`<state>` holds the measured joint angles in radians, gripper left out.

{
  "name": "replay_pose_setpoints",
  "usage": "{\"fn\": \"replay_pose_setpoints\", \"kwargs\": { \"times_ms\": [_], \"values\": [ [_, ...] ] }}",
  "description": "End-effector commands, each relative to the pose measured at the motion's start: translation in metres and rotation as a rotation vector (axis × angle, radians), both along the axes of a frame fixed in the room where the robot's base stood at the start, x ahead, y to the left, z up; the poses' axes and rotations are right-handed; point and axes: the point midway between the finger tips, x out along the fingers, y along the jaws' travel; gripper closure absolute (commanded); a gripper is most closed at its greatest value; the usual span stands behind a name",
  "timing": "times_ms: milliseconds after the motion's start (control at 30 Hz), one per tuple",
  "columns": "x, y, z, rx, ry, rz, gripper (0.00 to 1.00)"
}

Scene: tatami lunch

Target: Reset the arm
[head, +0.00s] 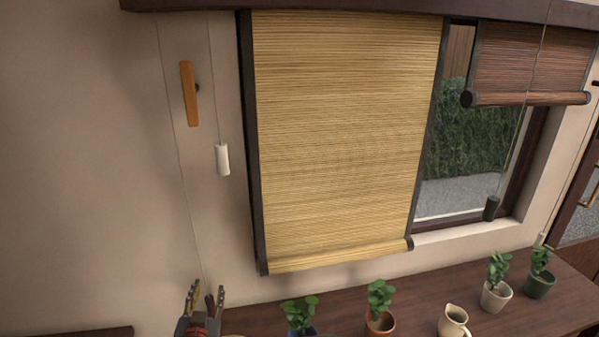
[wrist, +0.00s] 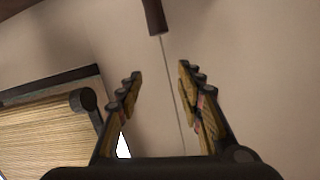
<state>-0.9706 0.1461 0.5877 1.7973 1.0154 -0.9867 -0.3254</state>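My gripper (head: 205,297) shows at the lower left of the head view, in front of the wall and left of the plants. In the wrist view my gripper (wrist: 160,74) has its two fingers spread apart with nothing held between them. A thin cord (wrist: 174,90) on the wall side shows in the gap between the fingers; I cannot tell how far off it is. A brown cylindrical piece (wrist: 154,16) is at the cord's upper end, beyond the fingertips.
A lowered straw blind (head: 345,140) covers much of the window; a brown blind (head: 530,70) is rolled higher at right. An orange wooden piece (head: 189,94) and a white cord pull (head: 222,160) are on the left. Potted plants (head: 379,308) and a cream jug (head: 453,321) stand on the counter.

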Motion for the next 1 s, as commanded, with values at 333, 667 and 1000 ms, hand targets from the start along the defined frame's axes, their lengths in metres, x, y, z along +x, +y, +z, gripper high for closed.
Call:
{"fn": "replay_pose_setpoints", "kwargs": {
  "times_ms": [333,667,1000],
  "values": [
    [0.009,-0.131,0.127,0.067,0.253,0.207,0.63],
    [-0.112,-0.306,0.153,-0.090,0.544,0.191,0.63],
    [-0.245,-0.427,0.130,-0.217,0.813,0.004,0.63]
  ]
}}
